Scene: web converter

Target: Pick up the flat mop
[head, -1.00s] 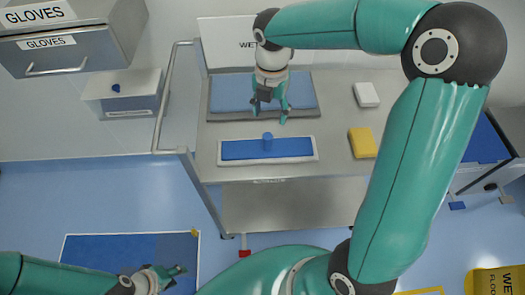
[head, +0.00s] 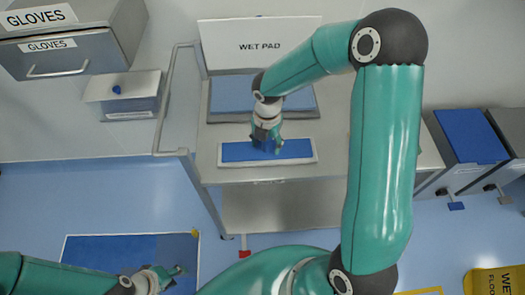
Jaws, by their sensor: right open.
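The flat mop (head: 235,152) is a blue rectangular pad with a pale rim. It lies flat on the front of the metal trolley top. My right gripper (head: 268,148) is open and points down at the middle of the mop. It is over the mop's short blue upright handle and hides most of it, so I cannot tell whether the fingers touch it. My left gripper (head: 177,273) is low at the lower left, over the floor and away from the mop. Its fingers are too small to judge.
The mop lies on the metal trolley (head: 208,170). Behind it sits a tray with a blue pad (head: 232,95) and a WET PAD sign (head: 235,45). A rail (head: 163,110) borders the left side. A blue-lidded bin (head: 470,137) stands at right. My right arm hides part of the trolley's right side.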

